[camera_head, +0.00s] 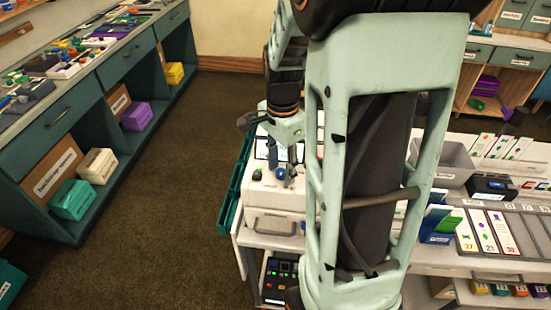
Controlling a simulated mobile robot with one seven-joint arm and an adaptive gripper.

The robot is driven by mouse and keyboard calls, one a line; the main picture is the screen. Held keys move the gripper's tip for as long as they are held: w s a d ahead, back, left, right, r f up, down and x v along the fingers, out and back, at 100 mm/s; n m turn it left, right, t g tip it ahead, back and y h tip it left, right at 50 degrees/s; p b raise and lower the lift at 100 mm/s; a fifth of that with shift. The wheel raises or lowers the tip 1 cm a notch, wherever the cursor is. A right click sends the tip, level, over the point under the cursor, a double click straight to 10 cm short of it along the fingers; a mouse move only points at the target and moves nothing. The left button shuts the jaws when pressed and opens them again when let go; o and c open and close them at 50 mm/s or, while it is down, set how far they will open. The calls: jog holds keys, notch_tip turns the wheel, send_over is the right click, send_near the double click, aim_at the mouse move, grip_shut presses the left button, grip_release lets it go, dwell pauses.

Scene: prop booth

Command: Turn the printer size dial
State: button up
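A white printer (264,198) stands at the left end of the white counter, partly hidden behind my arm. Its top has a small screen (261,149), a dark green knob (257,175) at left and a round blue dial (280,174) near the middle. I cannot read any label that says which is the size dial. My gripper (282,163) points down over the printer top, with its grey fingers close above or beside the blue dial. The fingers are too small to tell whether they touch it or how far apart they are.
My arm hides much of the counter. A teal rack (237,185) hangs at the counter's left side. To the right are a grey bin (445,160), a black device (491,186) and card trays (485,232). Open carpet (180,200) lies left, before a teal cabinet (70,115).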

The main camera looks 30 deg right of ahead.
grip_shut()
dwell(0.3)
jog(key=shift+n, duration=0.3)
jog(key=n+b, duration=0.1)
jog(key=n, duration=0.3)
jog(key=shift+n+b, duration=0.4)
jog(key=shift+n, duration=1.7)
grip_release()
